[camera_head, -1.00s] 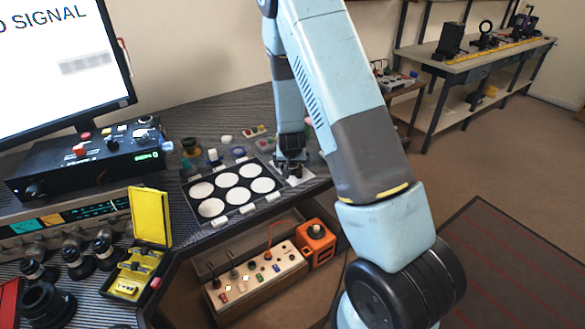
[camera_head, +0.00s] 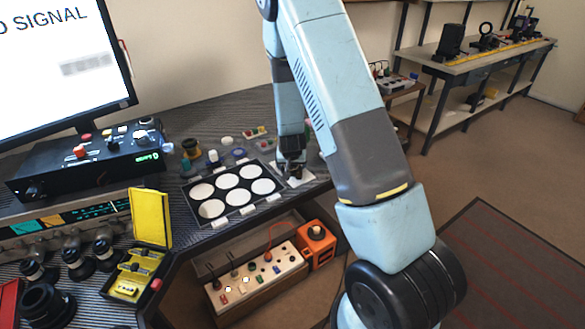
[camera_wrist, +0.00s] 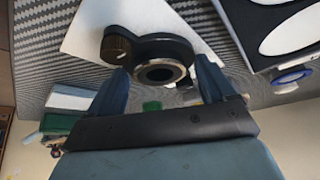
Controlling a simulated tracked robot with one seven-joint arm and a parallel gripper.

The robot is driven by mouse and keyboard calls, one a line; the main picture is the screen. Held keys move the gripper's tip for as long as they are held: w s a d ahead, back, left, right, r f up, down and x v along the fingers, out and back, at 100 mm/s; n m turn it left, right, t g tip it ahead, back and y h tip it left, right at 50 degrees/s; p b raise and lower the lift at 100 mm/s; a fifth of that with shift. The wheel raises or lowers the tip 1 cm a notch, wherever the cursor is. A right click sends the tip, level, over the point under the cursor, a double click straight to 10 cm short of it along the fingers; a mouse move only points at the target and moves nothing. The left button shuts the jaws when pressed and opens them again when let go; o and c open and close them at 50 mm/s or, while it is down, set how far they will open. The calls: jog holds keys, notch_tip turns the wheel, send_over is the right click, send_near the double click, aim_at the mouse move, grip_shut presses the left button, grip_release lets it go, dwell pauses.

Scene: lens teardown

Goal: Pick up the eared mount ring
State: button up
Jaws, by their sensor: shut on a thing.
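The eared mount ring (camera_wrist: 162,47) is a dark ring with a metallic inner rim and a ribbed brown knob at its left side in the wrist view. My gripper (camera_wrist: 162,75) is shut on the ring, with one blue finger on each side of it. A white sheet (camera_wrist: 85,35) lies behind the ring in that view. In the head view my gripper (camera_head: 291,170) is low over the right part of the desk, at the right end of the tray. The ring is too small and covered to make out there. I cannot tell whether it touches the sheet.
A black tray (camera_head: 216,221) with several white round wells lies left of my gripper. Small jars and caps (camera_head: 213,157) stand behind the tray. A yellow open case (camera_head: 151,219) and black lens parts (camera_head: 48,303) are farther left. The desk's front edge is close to my gripper.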

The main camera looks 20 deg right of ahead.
jog(key=r, duration=0.3)
jog(key=shift+s+r, duration=0.25)
jog(key=shift+r, duration=0.1)
jog(key=s+a+r, duration=0.1)
jog(key=s+r, duration=0.8)
jog(key=s, duration=0.4)
jog(key=shift+a, duration=0.25)
